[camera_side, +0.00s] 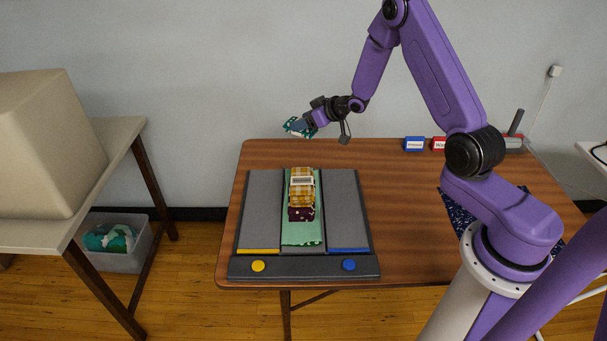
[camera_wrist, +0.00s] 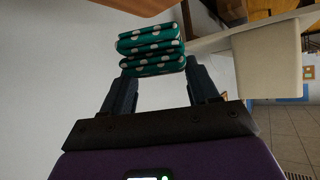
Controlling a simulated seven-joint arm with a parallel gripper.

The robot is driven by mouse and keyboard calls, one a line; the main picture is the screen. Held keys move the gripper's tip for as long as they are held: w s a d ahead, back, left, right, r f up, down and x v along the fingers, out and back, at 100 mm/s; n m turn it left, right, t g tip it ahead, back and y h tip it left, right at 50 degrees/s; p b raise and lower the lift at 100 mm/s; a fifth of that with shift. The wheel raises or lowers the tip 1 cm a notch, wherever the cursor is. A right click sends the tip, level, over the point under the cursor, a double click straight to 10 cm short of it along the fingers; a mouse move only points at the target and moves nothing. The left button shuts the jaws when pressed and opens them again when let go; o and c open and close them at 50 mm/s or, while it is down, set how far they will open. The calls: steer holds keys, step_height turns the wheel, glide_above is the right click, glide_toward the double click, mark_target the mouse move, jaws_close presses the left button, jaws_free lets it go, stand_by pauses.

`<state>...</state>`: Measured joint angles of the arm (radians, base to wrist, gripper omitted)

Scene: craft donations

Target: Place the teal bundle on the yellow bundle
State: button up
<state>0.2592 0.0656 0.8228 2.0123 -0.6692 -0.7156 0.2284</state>
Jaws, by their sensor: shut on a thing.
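The teal bundle (camera_wrist: 150,47) is folded cloth with pale dots, seen in the wrist view between the two fingers. My gripper (camera_wrist: 158,80) is shut on it. In the side view my gripper (camera_side: 306,124) holds the teal bundle (camera_side: 294,128) in the air, above and behind the table's far left corner. The yellow bundle (camera_side: 301,198) is checked cloth with a pale label band. It sits on a dark maroon dotted bundle (camera_side: 300,213), in the middle lane of the grey board. My gripper is apart from this stack, higher and farther back.
The grey board (camera_side: 262,209) has a green cloth strip (camera_side: 303,236) in its middle lane and yellow and blue buttons in front. A blue block (camera_side: 413,144) and a red block (camera_side: 438,144) stand at the table's back.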

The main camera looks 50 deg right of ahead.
steer(key=a+r+m+h, duration=0.1)
steer(key=w+a+r+m+h, duration=0.1)
steer(key=a, duration=0.1)
steer(key=shift+w+a+m+h, duration=0.2)
steer(key=shift+a+m+h, duration=0.1)
steer(key=m+g+h, duration=0.4)
steer(key=m+h, duration=0.4)
steer(key=m, duration=0.1)
glide_above(302, 184)
steer(key=shift+f, duration=3.2)
steer(key=shift+f, duration=0.1)
steer(key=o, duration=1.2)
steer(key=shift+o, duration=0.2)
